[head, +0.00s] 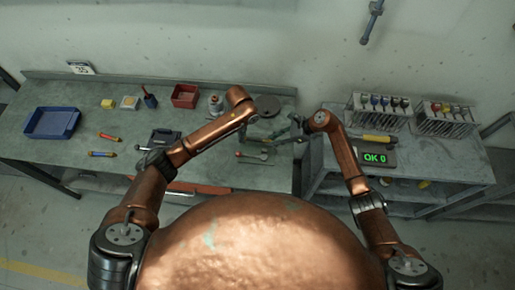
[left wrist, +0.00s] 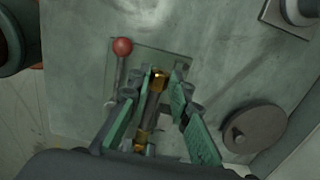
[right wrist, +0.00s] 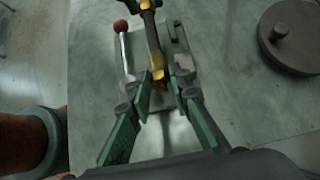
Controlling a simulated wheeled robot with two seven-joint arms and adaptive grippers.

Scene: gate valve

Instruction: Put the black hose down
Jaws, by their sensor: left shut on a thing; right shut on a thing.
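The black hose with brass end fittings shows in the left wrist view (left wrist: 151,113) and the right wrist view (right wrist: 151,32). My left gripper (left wrist: 160,88) is shut on it, its green-padded fingers on either side. My right gripper (right wrist: 161,88) is also shut on it, near a brass fitting. Behind the hose is a grey plate with a red-knobbed lever (head: 254,155).
A dark round disc with a peg (head: 267,106) lies close beyond the grippers. A blue tray (head: 53,123) and a red bin (head: 185,96) are on the left bench. Racks (head: 380,112) and a green-lit display (head: 375,158) stand on the right bench. The left bench's front middle has bare surface.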

